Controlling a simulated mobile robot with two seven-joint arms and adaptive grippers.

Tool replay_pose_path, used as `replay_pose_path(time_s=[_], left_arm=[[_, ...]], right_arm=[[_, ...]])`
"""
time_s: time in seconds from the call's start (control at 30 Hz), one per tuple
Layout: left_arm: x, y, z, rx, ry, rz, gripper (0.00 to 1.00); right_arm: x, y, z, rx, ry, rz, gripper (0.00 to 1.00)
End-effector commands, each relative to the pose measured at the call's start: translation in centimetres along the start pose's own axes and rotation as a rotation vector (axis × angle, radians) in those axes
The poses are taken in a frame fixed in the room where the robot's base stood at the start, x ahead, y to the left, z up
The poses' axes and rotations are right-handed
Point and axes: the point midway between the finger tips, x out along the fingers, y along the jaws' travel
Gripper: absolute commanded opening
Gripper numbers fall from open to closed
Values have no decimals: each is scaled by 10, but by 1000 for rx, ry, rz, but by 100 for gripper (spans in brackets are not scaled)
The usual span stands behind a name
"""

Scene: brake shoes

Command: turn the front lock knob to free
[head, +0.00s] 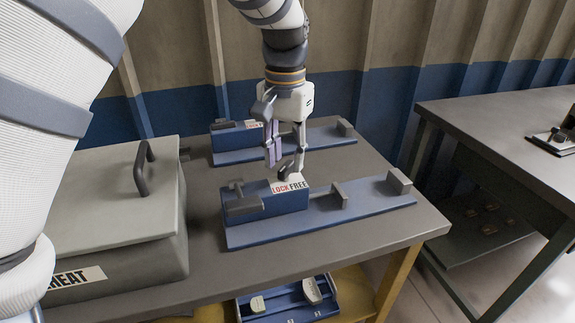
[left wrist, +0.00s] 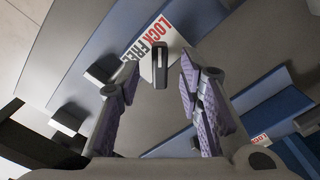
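The front fixture (head: 320,225) is a blue base on the table with a blue block carrying a white label (head: 290,185) that reads LOCK in red and FREE in black. The label also shows in the left wrist view (left wrist: 146,42). The front lock knob (left wrist: 160,68) is a small dark bar standing at the label. Which word it points to I cannot tell. My left gripper (head: 284,168) points down just over the label, its purple-padded fingers open on either side of the knob. In the left wrist view the knob shows between the fingertips, apart from both. My right gripper is not in view.
A similar rear fixture (head: 330,137) with its own label stands behind. A grey box (head: 110,205) with a handle and a HEAT label is on the left. A blue tray (head: 290,300) sits below the table. Another table (head: 510,130) stands at the right.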

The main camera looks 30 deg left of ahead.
Motion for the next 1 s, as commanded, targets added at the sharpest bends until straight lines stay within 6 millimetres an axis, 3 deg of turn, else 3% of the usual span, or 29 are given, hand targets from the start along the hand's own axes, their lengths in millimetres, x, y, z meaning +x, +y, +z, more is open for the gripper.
replay_pose_path(time_s=[0.1,0.2,0.47,0.63,1.0], left_arm=[[21,0,0,0,-3,0,33],[29,0,0,0,-1,0,33],[32,0,0,0,1,0,33],[31,0,0,0,1,0,0],[31,0,0,-23,2,-1,0]], right_arm=[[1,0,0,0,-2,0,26],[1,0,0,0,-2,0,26],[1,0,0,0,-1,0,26],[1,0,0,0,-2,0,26],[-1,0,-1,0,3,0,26]])
